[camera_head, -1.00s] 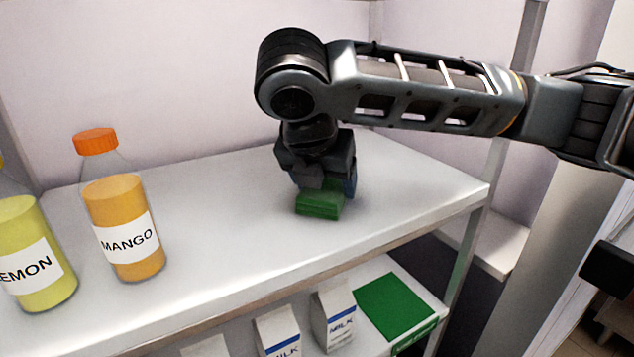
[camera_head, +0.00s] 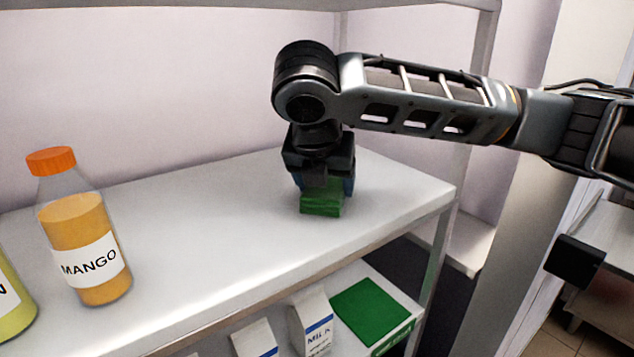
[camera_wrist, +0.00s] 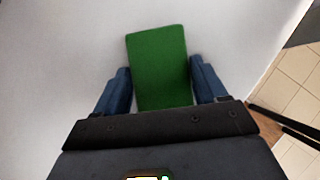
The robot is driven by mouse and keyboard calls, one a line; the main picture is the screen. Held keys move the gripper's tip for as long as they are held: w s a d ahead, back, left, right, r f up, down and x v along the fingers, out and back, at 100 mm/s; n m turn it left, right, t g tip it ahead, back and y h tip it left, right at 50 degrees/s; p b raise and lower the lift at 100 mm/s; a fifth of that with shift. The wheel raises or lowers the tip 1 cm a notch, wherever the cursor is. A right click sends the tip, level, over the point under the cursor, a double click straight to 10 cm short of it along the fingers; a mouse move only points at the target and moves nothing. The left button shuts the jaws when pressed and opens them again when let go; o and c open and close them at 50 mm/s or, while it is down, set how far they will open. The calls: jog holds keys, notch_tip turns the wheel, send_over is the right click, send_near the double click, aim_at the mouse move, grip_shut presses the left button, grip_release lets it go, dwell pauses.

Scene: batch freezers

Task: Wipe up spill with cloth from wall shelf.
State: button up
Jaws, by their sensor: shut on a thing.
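A small green block-like thing (camera_head: 321,199), likely the cloth, is at my gripper on the white shelf (camera_head: 215,215). My gripper (camera_head: 323,190) points down and is shut on it. In the wrist view the green cloth (camera_wrist: 159,62) lies between the two blue fingers of my gripper (camera_wrist: 161,88) and reaches out past them. I cannot tell whether the cloth touches the shelf or is slightly above it. No spill shows in these frames.
A mango bottle (camera_head: 82,235) with an orange cap stands on the shelf at the left, beside a partly cut-off yellow bottle (camera_head: 12,305). Milk cartons (camera_head: 310,322) and a flat green mat (camera_head: 371,311) are on the level below. The shelf's right post (camera_head: 437,255) is near.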

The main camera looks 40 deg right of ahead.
aim_at(307, 192)
jog(key=shift+f, duration=0.15)
jog(key=shift+a, duration=1.95)
jog(key=shift+a+r, duration=0.15)
jog(key=shift+a, duration=1.5)
jog(key=shift+a+r, duration=0.1)
jog(key=shift+a, duration=1.55)
jog(key=shift+r, duration=0.15)
jog(key=shift+r, duration=2.9)
